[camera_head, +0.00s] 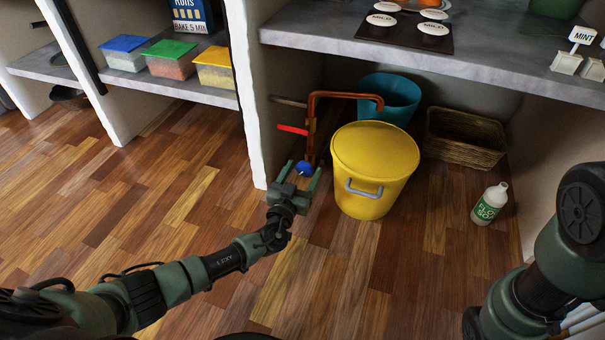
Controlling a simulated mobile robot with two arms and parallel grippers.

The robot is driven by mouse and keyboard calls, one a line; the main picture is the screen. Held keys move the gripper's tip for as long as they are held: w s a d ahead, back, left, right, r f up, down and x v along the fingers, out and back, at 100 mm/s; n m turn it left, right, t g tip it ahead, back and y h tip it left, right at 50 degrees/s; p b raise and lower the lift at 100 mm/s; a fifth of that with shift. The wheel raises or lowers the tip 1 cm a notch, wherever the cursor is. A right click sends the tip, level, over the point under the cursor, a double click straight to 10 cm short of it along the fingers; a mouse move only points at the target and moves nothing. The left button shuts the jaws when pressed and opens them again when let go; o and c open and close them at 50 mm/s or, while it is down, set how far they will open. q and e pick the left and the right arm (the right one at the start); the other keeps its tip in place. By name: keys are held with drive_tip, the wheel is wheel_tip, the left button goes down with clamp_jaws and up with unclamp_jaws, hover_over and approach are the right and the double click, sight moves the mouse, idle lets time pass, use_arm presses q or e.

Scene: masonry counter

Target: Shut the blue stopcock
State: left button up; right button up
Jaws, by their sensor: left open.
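The blue stopcock (304,168) is a small round blue handle low on a copper pipe (311,130) under the counter. My left gripper (299,177) is open, with its two green fingers pointing at the blue handle. The handle shows between or just beyond the fingertips; I cannot tell whether they touch it. A red lever (292,129) sits higher on the same pipe. My right arm is at the right edge, and its gripper is not in view.
A yellow lidded bin (372,165) stands close to the right of the stopcock. A white wall end (250,110) is close on the left. A teal bucket (389,97), wicker basket (463,138) and white bottle (490,203) stand farther right. The front floor is clear.

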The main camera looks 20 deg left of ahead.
use_arm(q)
drive_tip(key=c, duration=1.3)
